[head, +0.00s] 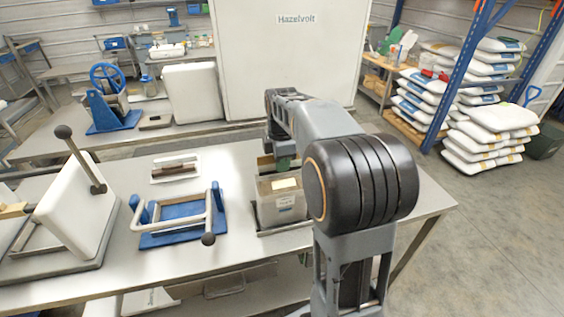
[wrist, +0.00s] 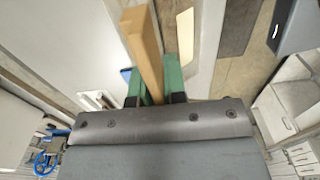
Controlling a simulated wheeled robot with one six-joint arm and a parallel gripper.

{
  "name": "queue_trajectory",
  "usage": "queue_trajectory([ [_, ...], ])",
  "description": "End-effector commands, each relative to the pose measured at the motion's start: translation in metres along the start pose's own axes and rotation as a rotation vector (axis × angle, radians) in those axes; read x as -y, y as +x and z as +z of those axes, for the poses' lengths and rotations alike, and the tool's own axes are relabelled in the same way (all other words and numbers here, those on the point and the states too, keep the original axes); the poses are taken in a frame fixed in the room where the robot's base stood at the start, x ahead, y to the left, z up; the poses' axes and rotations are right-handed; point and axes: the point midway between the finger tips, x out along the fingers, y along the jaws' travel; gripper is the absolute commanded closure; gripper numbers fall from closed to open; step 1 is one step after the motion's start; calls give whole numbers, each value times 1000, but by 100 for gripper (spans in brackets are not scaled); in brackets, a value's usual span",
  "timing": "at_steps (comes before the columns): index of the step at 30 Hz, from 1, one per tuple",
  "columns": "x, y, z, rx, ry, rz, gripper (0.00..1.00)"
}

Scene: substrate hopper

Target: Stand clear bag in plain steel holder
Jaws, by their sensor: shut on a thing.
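My gripper (wrist: 153,78) has two green fingers, shut on a tan, bar-like thing (wrist: 142,40) in the wrist view. I cannot tell from its visible edge whether this is the clear bag. In the head view my gripper (head: 284,162) is partly hidden behind my arm, just above a grey steel-looking box (head: 277,210) with a pale label. That box stands at the right of the steel table and may be the plain steel holder. Whether the held thing touches it is hidden. No other clear bag can be made out.
Left of the box are a blue holder with a pale frame (head: 180,222) and a white tray with a brown bar (head: 174,168). A white tilted panel with a black-knobbed lever (head: 75,210) stands farther left. A tall white cabinet (head: 290,65) rises behind.

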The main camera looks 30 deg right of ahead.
Motion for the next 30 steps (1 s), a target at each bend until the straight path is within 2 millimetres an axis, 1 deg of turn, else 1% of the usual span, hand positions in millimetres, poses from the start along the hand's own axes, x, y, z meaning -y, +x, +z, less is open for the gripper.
queue_trajectory([
  [3,-1,-2,0,0,0,5,100],
  [23,-1,9,0,0,0,5,100],
  [28,-1,8,0,0,0,5,100],
  [29,-1,8,0,0,0,5,85],
  [30,-1,9,0,0,0,5,81],
])
